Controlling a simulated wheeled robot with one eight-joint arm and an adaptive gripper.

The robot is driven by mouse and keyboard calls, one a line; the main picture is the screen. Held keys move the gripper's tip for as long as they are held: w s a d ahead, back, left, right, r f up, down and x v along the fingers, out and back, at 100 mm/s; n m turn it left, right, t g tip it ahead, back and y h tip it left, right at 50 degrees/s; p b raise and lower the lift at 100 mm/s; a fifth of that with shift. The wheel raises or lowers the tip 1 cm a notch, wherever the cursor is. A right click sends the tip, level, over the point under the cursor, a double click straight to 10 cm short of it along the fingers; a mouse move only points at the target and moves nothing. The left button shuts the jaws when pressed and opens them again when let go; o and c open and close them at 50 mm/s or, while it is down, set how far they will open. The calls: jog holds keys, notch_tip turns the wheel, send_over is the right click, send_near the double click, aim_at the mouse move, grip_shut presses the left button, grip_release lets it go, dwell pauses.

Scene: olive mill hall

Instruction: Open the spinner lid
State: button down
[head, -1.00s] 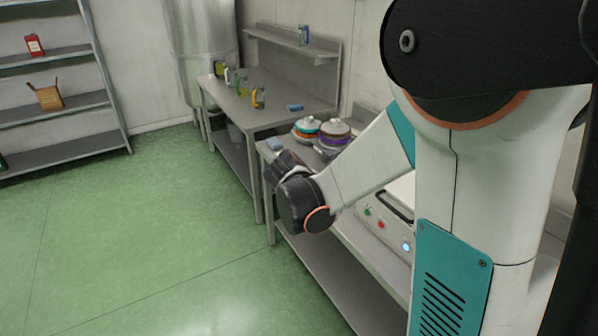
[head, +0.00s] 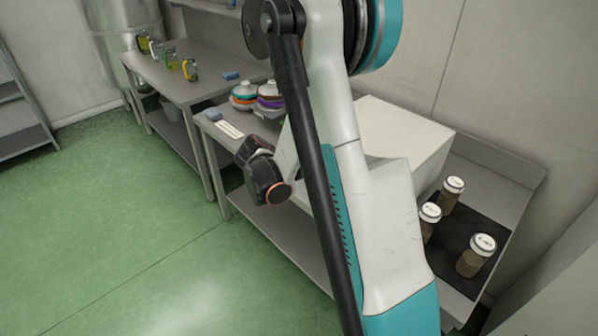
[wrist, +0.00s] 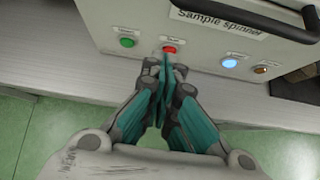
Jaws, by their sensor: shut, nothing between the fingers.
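The sample spinner is a white box (head: 415,135) on the bench in the head view, partly hidden behind my arm. Its lid appears down, but the front edge is hidden there. In the wrist view its front panel (wrist: 195,52) carries a green button (wrist: 127,42), a red button (wrist: 169,49), a lit blue button (wrist: 229,63) and a small amber part (wrist: 262,70). A dark handle (wrist: 255,16) shows at the upper right. My gripper (wrist: 167,64) is shut and empty, its tips just in front of the red button. I cannot tell whether they touch it.
Several lidded jars (head: 475,255) stand on a dark mat (head: 464,232) right of the spinner. Colourful lidded containers (head: 244,95) and a blue item (head: 212,115) sit at the left end of the bench. Another table (head: 180,82) stands beyond. The green floor (head: 110,210) is open.

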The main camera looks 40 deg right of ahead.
jog(key=r, duration=0.1)
jog(key=d+r, duration=0.1)
jog(key=r, duration=0.1)
jog(key=shift+d+r, duration=0.25)
jog(key=shift+r, duration=0.15)
